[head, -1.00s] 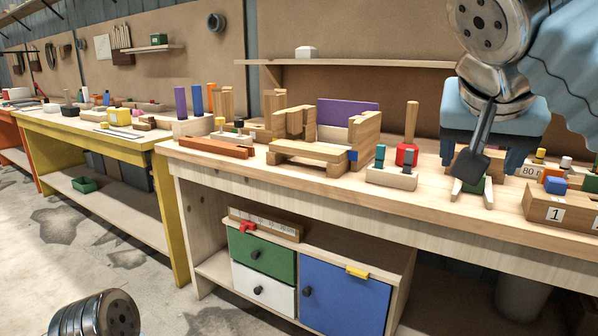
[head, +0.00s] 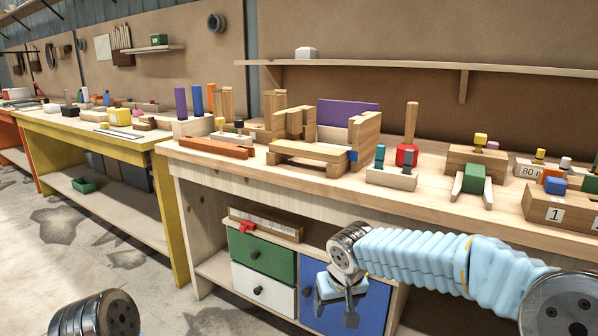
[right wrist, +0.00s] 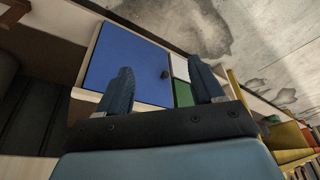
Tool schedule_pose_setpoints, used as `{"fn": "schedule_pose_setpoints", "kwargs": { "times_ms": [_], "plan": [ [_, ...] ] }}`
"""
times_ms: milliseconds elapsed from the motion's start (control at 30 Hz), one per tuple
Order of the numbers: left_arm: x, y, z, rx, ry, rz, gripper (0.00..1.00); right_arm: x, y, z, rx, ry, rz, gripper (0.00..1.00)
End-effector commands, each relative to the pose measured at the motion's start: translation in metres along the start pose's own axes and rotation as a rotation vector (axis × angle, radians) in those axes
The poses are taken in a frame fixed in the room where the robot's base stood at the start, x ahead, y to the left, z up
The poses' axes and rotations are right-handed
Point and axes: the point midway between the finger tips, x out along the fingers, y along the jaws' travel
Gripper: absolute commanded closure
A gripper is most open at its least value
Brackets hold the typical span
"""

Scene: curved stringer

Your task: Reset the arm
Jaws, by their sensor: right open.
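My right arm comes in from the right in the head view. Its gripper (head: 336,312) hangs low in front of the workbench, before the blue door (head: 368,290) of the small cabinet. In the right wrist view the two dark fingers (right wrist: 162,88) stand wide apart with nothing between them. The blue door (right wrist: 122,62) shows beyond them. A metal part of my left arm shows at the bottom left of the head view; the left gripper is out of view.
The wooden workbench (head: 235,180) carries wooden blocks, a purple board (head: 346,112), a green block (head: 474,178) and a box marked 1 (head: 553,209). Its lower shelf holds the cabinet with a green drawer (head: 262,257). Open floor (head: 120,260) lies at the left.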

Motion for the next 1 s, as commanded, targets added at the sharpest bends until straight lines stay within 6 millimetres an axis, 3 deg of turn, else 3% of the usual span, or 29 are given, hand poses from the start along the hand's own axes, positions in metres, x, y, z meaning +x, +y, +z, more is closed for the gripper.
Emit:
{"fn": "schedule_pose_setpoints", "kwargs": {
  "times_ms": [33, 200, 300, 400, 500, 633, 800, 1000],
  "plan": [
    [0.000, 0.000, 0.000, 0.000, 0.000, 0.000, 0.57, 0.038, -0.004, 0.019, -0.003, -0.046, -0.049, 0.33],
    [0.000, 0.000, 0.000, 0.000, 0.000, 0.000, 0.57, 0.143, -0.023, 0.096, 0.046, -0.141, -0.232, 0.33],
    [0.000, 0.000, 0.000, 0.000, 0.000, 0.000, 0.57, 0.192, -0.030, 0.155, 0.125, -0.183, -0.315, 0.33],
    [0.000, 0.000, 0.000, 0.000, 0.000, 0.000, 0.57, 0.227, -0.033, 0.217, 0.224, -0.212, -0.358, 0.33],
    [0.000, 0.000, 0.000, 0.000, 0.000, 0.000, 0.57, 0.246, -0.032, 0.272, 0.317, -0.230, -0.357, 0.33],
    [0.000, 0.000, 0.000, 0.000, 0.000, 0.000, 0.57, 0.255, -0.028, 0.319, 0.393, -0.245, -0.326, 0.33],
    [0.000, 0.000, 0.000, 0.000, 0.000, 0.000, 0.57, 0.256, -0.025, 0.339, 0.421, -0.246, -0.304, 0.33],
    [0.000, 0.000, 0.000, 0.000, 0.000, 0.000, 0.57, 0.256, -0.025, 0.339, 0.421, -0.244, -0.303, 0.33]
  ]
}}
